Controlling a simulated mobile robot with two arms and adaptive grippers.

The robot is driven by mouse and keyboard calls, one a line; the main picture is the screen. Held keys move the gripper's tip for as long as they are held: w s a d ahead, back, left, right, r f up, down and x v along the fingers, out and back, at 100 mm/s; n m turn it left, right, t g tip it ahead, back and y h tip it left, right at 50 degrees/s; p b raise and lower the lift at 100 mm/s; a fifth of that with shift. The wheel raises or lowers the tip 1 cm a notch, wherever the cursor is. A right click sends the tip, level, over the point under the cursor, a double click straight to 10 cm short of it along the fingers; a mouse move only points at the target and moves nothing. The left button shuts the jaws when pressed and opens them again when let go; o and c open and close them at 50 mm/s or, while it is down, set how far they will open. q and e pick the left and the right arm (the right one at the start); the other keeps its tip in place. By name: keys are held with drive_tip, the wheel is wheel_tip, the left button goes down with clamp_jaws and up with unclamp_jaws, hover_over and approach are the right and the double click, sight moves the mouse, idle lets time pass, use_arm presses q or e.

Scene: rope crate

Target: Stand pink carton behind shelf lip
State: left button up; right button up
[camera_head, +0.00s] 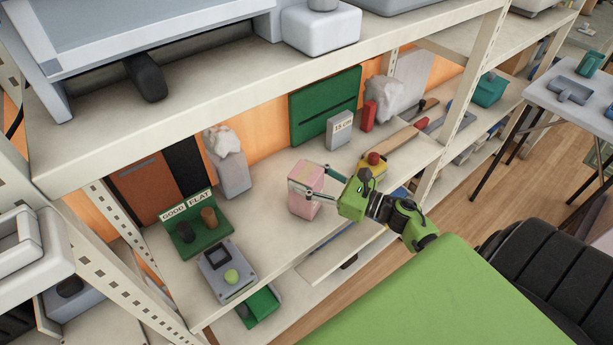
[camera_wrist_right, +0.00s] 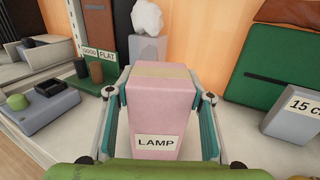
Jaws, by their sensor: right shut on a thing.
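The pink carton (camera_head: 304,193) stands roughly upright over the middle shelf board (camera_head: 265,262), near its front edge. My right gripper (camera_head: 312,181) comes in from the right in the head view, its two fingers on opposite sides of the carton. In the right wrist view the carton (camera_wrist_right: 158,112) sits between the fingers with its "LAMP" label facing the camera and a tan strip across its top. The gripper is shut on it. I cannot tell whether the carton's base touches the board. My left gripper is not in view.
Left of the carton are a white-topped grey block (camera_head: 230,172), a green "GOOD FLAT" stand (camera_head: 196,222) and a grey device (camera_head: 229,270). A "15 cm" block (camera_head: 339,131) and green case (camera_head: 322,105) stand behind. A yellow-and-red item (camera_head: 374,166) is to the right.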

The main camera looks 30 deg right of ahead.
drive_tip(key=shift+f, duration=0.2)
drive_tip(key=o, duration=1.7)
drive_tip(key=shift+o, duration=0.2)
drive_tip(key=shift+v, duration=4.05)
drive_tip(key=shift+f, duration=0.1)
